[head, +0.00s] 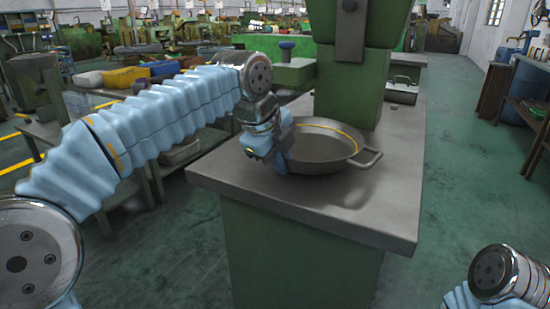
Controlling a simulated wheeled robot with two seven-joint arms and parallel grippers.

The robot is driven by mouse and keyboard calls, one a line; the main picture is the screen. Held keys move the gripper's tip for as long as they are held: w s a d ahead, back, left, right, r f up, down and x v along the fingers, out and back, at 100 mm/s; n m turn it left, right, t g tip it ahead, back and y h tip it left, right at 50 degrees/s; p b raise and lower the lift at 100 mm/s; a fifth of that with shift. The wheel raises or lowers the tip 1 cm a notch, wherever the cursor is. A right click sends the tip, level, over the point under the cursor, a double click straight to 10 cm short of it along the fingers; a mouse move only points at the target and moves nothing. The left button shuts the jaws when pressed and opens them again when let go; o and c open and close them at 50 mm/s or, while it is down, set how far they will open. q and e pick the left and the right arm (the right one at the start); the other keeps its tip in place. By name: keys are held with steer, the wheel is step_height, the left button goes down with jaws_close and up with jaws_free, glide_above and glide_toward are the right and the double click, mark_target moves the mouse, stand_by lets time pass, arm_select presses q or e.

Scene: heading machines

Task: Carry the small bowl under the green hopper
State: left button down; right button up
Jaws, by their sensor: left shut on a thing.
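The small bowl (325,151) is a dark grey, round, shallow metal bowl with a loop handle on its right side. It rests on, or just above, the grey worktop in the head view; I cannot tell which. My left gripper (281,158) is shut on the bowl's left rim, its fingers partly hidden by the wrist. The green hopper (355,20) seems to be the wide green body at the top, cut off by the frame edge, above a green column (345,92) just behind the bowl. My right gripper is out of view; only part of my right arm shows at lower right.
The grey worktop (372,205) on a green base is clear in front and to the right of the bowl. A grey metal box (402,90) stands at its far right. A low table with yellow and blue bins (124,76) stands at left. Green floor is open at right.

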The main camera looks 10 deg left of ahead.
arm_select(q)
steer(key=shift+w+d, duration=0.3)
steer(key=shift+d, duration=0.3)
steer(key=c, duration=1.2)
jaws_free()
steer(key=p+v, duration=0.1)
steer(key=v, duration=1.2)
steer(key=shift+s+a+r+p, duration=0.15)
steer(key=shift+s+r+p, duration=0.1)
steer(key=shift+r+p, duration=0.1)
